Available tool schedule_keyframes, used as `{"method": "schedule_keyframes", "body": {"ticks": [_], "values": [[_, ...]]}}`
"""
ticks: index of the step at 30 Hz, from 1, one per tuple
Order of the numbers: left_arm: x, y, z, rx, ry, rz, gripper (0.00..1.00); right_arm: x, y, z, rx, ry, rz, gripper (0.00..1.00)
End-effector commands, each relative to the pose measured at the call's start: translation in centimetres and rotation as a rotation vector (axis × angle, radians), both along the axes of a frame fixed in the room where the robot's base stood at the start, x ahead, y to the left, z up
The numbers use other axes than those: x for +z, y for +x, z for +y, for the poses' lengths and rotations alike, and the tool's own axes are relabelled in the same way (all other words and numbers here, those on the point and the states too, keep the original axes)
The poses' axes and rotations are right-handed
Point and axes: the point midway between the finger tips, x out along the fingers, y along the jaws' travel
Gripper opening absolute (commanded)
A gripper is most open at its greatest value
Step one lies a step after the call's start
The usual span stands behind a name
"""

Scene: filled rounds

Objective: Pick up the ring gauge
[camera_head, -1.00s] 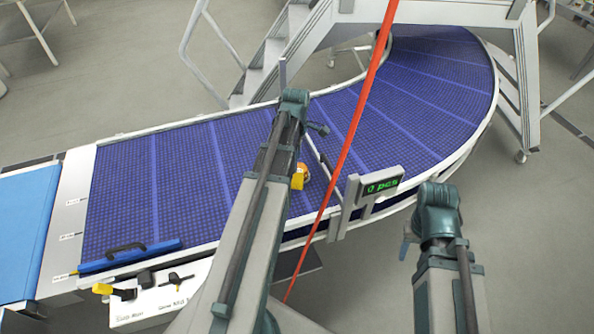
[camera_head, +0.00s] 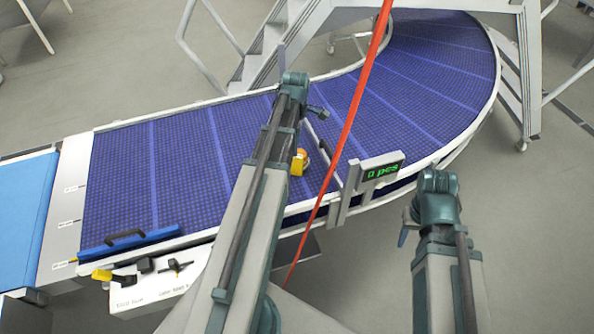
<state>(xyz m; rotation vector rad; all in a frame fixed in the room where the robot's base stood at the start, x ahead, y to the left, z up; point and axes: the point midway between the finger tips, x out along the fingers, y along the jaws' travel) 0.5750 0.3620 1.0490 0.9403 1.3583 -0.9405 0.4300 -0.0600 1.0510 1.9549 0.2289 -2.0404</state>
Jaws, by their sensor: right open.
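I cannot make out the ring gauge for certain. A small orange and yellow object (camera_head: 299,162) shows at the near side of the blue belt, partly hidden by my left arm. My right gripper (camera_head: 404,237) shows only in small part beside my right arm, over the floor right of the conveyor and apart from any object. My left arm reaches up across the belt from the bottom, and its fingers do not show.
The blue conveyor (camera_head: 183,170) curves from left to back right. A counter display (camera_head: 381,171) stands at its near edge, and a red strip (camera_head: 350,125) crosses the view. A white labelled panel (camera_head: 150,291) with yellow and black items and a blue handled bar (camera_head: 128,242) are lower left.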

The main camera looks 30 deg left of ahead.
Motion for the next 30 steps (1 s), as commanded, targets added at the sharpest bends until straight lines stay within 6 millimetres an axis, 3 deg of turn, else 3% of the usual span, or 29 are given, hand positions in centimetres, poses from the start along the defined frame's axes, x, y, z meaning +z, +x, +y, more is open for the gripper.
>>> {"method": "schedule_keyframes", "body": {"ticks": [1, 3, 14, 30], "values": [[-1.5, 0.0, 0.0, 0.000, 0.000, 0.000, 0.60, -1.5, 0.0, 0.0, 0.001, 0.000, 0.000, 0.50], [-2.2, 0.0, 0.0, 0.000, 0.000, 0.000, 0.60, -2.2, 0.0, 0.0, 0.001, 0.000, 0.000, 0.50], [-2.9, 0.0, 0.0, 0.000, 0.000, 0.000, 0.60, -2.9, 0.0, 0.0, 0.002, -0.001, 0.000, 0.50], [-8.0, -0.3, -0.1, 0.000, 0.000, 0.000, 0.60, -8.0, 0.0, 0.0, 0.000, -0.001, 0.000, 0.50]]}}
